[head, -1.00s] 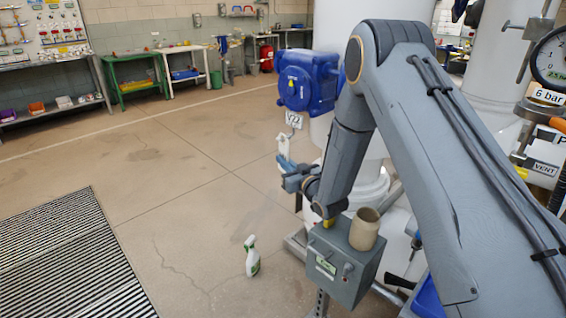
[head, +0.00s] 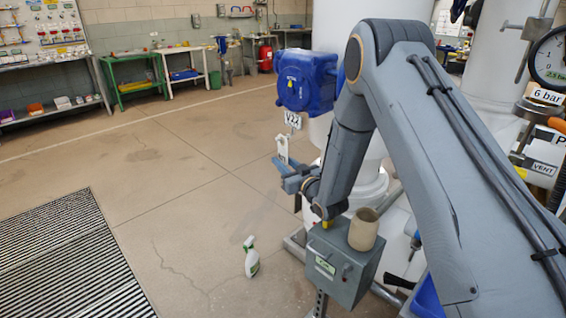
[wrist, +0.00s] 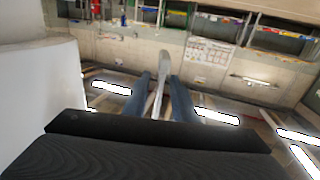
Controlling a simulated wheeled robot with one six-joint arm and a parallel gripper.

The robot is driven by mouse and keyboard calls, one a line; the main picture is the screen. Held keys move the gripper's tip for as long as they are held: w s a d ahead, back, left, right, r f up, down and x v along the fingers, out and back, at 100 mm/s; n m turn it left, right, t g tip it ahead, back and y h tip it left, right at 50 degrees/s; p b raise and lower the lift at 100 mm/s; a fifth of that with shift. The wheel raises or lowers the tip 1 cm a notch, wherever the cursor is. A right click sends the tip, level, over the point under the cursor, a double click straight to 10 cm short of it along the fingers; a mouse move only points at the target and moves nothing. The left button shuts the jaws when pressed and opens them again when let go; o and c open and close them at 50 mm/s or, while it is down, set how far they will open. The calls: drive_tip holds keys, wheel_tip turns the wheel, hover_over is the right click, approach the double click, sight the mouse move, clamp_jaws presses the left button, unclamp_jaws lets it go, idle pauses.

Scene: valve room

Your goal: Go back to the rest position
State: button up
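My gripper (head: 283,171) is at the end of my bent arm, above and left of a grey box on a post. In the wrist view its two blue fingers (wrist: 160,95) stand either side of a long pale grey piece (wrist: 167,68) with a rounded end, and appear shut on it. In the head view the pale grey piece (head: 282,148) rises from the fingers, just below the hanging valve tag (head: 292,119). I cannot tell what the piece is. My arm is stretched out, not folded.
The grey box (head: 343,265) bears a beige cup (head: 364,230). A blue valve actuator (head: 306,80) is close above my gripper, beside white tanks (head: 338,30). A spray bottle (head: 251,258) stands on the floor. A grating (head: 70,255) is at left; open floor lies between.

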drive_tip(key=s+d+r+m+g+h, duration=0.1)
drive_tip(key=s+d+m+g+h, duration=0.2)
drive_tip(key=s+d+g+h, duration=0.85)
drive_tip(key=s+d+r+m+g, duration=0.1)
drive_tip(key=s+d, duration=0.3)
drive_tip(key=s, duration=0.6)
drive_tip(key=s+d+r+m+g+y+p, duration=0.1)
drive_tip(key=s+d, duration=0.3)
drive_tip(key=s, duration=0.6)
drive_tip(key=s+d+r+m+g, duration=0.1)
drive_tip(key=s+d, duration=0.3)
drive_tip(key=s, duration=0.7)
drive_tip(key=shift+d+r+m+y+p, duration=0.2)
drive_tip(key=shift+r+m+y+p, duration=0.15)
drive_tip(key=shift+r, duration=0.45)
drive_tip(key=shift+g, duration=0.25)
